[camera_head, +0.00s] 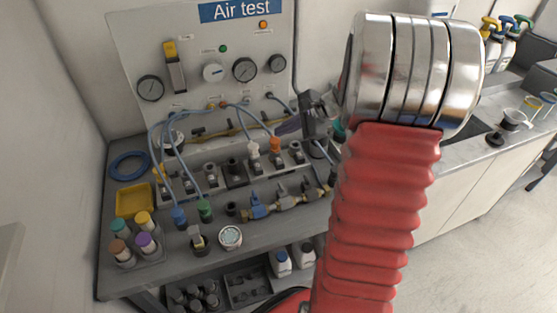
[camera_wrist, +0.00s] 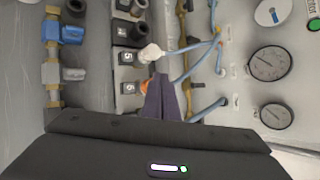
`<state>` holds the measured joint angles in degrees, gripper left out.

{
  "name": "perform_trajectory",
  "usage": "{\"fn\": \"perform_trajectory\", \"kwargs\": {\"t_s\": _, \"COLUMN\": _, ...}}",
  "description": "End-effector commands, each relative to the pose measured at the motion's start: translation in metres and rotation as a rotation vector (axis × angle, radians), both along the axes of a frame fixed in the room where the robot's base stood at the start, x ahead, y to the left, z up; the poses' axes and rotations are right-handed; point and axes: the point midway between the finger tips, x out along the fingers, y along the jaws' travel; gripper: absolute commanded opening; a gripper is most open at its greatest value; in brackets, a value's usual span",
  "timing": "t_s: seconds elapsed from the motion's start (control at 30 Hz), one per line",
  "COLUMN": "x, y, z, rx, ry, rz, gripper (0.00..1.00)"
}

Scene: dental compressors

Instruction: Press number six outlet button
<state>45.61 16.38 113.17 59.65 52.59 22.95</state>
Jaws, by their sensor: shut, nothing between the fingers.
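My gripper (camera_wrist: 160,82) is shut and empty; its dark purple fingers point up the wrist view. The fingertips are over or close beside an orange fitting (camera_wrist: 145,87), which they partly hide. The fitting sits at the outlet block labelled 6 (camera_wrist: 129,88); I cannot tell whether they touch it. Its button cannot be made out clearly. Above it in that view is the outlet labelled 5 (camera_wrist: 127,58) with a white fitting (camera_wrist: 151,53). In the head view, my gripper (camera_head: 282,127) is above the orange fitting (camera_head: 275,146), near the right end of the outlet row.
Blue hoses (camera_head: 155,140) arch from the panel to the outlets. A brass valve line (camera_head: 285,201) runs in front of the row. The Air test panel (camera_head: 215,60) with gauges stands behind. Colored-cap bottles (camera_head: 133,240) and a yellow tray (camera_head: 133,196) are at left.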

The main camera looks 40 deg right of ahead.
Motion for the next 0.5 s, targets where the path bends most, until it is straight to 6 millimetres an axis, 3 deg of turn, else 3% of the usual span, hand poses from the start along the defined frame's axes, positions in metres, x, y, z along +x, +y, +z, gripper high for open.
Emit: {"fn": "perform_trajectory", "kwargs": {"t_s": 0.5, "x": -0.001, "y": -0.001, "z": -0.05, "rx": 0.003, "ry": 0.002, "rz": -0.002, "gripper": 0.0}}
